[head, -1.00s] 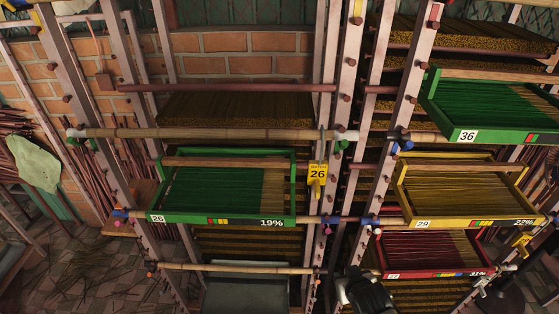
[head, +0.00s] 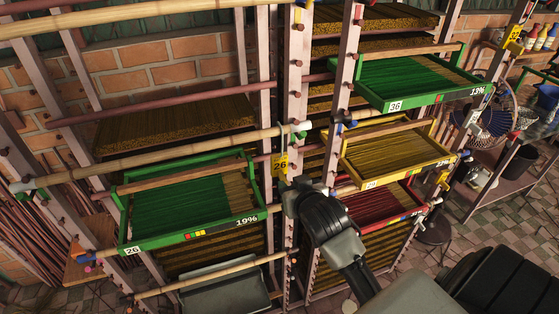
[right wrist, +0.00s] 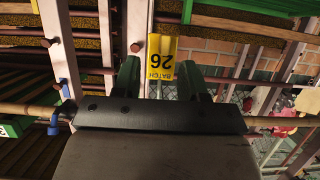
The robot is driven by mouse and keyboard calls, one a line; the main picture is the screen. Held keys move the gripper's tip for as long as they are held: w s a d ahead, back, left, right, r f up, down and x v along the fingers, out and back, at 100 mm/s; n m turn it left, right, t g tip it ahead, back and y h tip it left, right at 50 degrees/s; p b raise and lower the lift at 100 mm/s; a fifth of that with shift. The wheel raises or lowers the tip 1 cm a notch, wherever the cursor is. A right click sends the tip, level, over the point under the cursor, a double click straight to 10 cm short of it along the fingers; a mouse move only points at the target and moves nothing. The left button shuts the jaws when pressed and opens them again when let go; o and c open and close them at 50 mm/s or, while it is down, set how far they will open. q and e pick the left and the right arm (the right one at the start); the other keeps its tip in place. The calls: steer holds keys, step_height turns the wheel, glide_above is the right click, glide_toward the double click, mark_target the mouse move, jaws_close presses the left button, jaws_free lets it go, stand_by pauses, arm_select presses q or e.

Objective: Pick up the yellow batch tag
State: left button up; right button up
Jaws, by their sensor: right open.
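The yellow batch tag (head: 280,165), marked 26, hangs on the rack post between the left green tray and the yellow tray. It appears upside down in the right wrist view (right wrist: 161,58), with "BATCH 26" readable. My right gripper (head: 297,186) is just below and to the right of the tag in the head view. In the right wrist view its two dark green fingers (right wrist: 159,70) are apart, with the tag seen between and beyond them. I cannot tell whether the tag is within their reach. My left gripper is not in view.
A green tray 26 (head: 190,207) is left of the tag; a yellow tray (head: 395,155), a red tray (head: 385,205) and a green tray 36 (head: 420,85) are right. A bamboo pole (head: 150,155) crosses near the tag. Another yellow tag (head: 514,38) hangs upper right.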

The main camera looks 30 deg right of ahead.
mark_target(285, 179)
steer(key=shift+w+a+r, duration=0.1)
steer(key=shift+w, duration=0.2)
steer(key=p+x, duration=0.2)
steer(key=x, duration=0.2)
steer(key=shift+r, duration=0.1)
steer(key=shift+w+f+p, duration=0.25)
steer(key=shift+w+p, duration=0.05)
steer(key=shift+w, duration=0.1)
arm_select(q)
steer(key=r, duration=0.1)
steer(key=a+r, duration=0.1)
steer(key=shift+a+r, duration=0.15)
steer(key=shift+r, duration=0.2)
arm_select(e)
steer(key=shift+s, duration=0.1)
steer(key=shift+c, duration=0.9)
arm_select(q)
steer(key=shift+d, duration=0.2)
arm_select(e)
jaws_close()
